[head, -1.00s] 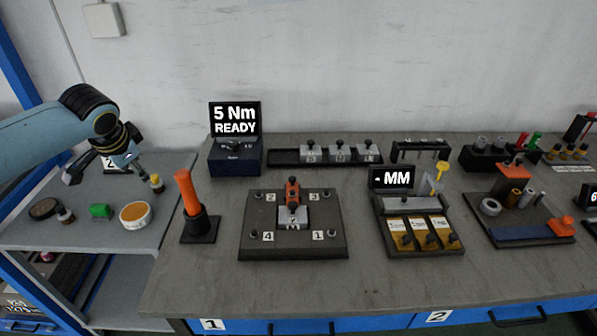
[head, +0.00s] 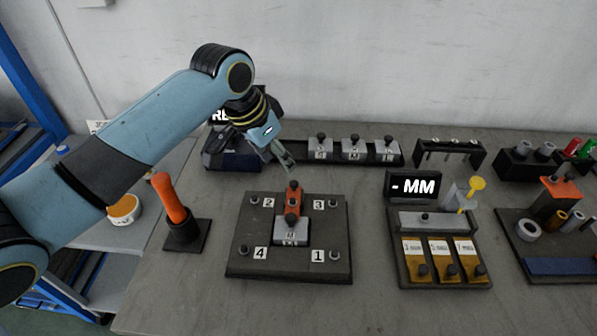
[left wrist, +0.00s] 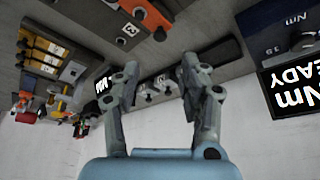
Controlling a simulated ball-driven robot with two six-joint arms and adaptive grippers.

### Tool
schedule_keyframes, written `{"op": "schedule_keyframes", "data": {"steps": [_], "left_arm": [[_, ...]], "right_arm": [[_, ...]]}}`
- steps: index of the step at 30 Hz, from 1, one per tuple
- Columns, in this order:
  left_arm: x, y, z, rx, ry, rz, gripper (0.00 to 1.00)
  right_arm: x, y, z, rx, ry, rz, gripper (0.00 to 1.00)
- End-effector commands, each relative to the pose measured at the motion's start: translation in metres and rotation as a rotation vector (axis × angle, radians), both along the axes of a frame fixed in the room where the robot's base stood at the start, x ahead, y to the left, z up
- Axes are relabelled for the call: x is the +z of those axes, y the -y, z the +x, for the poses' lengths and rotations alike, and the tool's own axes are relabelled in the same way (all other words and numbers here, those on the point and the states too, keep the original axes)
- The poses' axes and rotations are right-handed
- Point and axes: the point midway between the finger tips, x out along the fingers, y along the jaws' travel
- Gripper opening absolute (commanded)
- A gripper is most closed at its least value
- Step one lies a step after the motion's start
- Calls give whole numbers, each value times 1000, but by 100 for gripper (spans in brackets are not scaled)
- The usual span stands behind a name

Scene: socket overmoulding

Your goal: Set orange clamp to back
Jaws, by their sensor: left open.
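The orange clamp (head: 293,203) sits on the dark square fixture plate (head: 250,228), on a grey block (head: 291,232) between the corner labels 1 to 4. It carries dark knobs. In the left wrist view the clamp (left wrist: 147,12) is at the top, upside down and partly cut off. My left gripper (head: 286,166) is open and empty, just behind and above the back end of the clamp, apart from it. Its two fingers (left wrist: 160,90) also show spread in the left wrist view. My right gripper is not in view.
A torque display box (head: 232,152) stands behind my left arm, partly hidden. A rack of grey blocks (head: 354,150) lies at the back. An orange-handled tool (head: 169,197) stands in a holder left of the plate. An MM display unit (head: 413,186) stands to the right.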

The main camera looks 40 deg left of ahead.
Motion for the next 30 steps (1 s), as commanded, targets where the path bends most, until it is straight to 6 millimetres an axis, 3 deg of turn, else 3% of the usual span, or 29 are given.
{"op": "schedule_keyframes", "data": {"steps": [8,15,27,30], "left_arm": [[-50,5,19,2,-3,-2,43],[-83,8,33,0,-1,0,43],[-91,8,36,0,1,2,43],[-91,8,36,0,0,2,30]], "right_arm": [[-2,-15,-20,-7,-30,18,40],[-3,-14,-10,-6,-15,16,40],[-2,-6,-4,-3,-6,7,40],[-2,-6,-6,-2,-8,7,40]]}}
